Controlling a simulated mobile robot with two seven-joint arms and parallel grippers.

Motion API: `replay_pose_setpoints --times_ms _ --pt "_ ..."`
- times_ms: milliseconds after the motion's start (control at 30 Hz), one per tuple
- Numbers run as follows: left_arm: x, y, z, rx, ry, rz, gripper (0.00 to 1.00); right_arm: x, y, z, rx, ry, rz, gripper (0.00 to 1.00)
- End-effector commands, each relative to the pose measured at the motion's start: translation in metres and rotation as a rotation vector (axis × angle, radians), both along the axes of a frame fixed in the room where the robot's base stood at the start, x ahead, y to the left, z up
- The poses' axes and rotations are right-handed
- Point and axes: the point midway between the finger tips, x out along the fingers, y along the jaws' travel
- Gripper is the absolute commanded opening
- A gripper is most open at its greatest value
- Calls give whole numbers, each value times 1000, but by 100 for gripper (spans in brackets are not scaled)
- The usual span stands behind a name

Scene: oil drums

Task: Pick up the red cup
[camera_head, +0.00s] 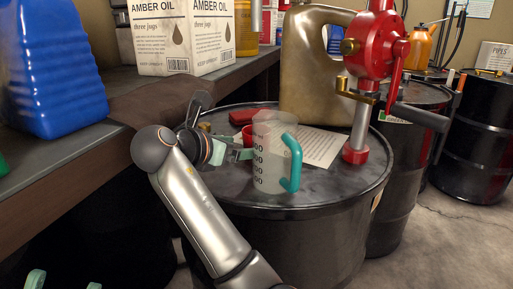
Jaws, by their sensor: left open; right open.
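A small red cup (247,136) stands on the black drum top (225,185), mostly hidden behind a clear measuring jug with a teal handle (293,163). My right gripper (232,153) is over the left part of the drum top, open, its teal-padded fingers pointing right toward the cup and jug. Its far finger overlaps the cup and jug in the picture. I cannot tell whether it touches either one. My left gripper (64,284) shows only its two teal fingertips at the bottom left edge, wide apart and empty, far from the cup.
A tan jug (306,70) and red hand pump (378,50) stand behind and right. A wooden bench (60,170) with a blue container (50,70) and oil boxes (180,38) is left.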

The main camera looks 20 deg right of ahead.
Motion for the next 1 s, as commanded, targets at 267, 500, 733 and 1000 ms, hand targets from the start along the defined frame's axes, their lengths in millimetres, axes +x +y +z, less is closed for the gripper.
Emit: replay_pose_setpoints --times_ms 267,500,733,1000 --pt "1 -1 -17 -10 11 -14 57 26 -31 -19 0 2 -1 88" --pt "1 -2 -17 -16 14 -20 57 31 -37 -20 -1 1 0 88" --pt "0 -2 -17 -16 14 -22 57 31 -37 -20 0 0 0 74" --pt "0 -2 -17 -15 15 -21 57 31 -37 -20 0 0 0 43"
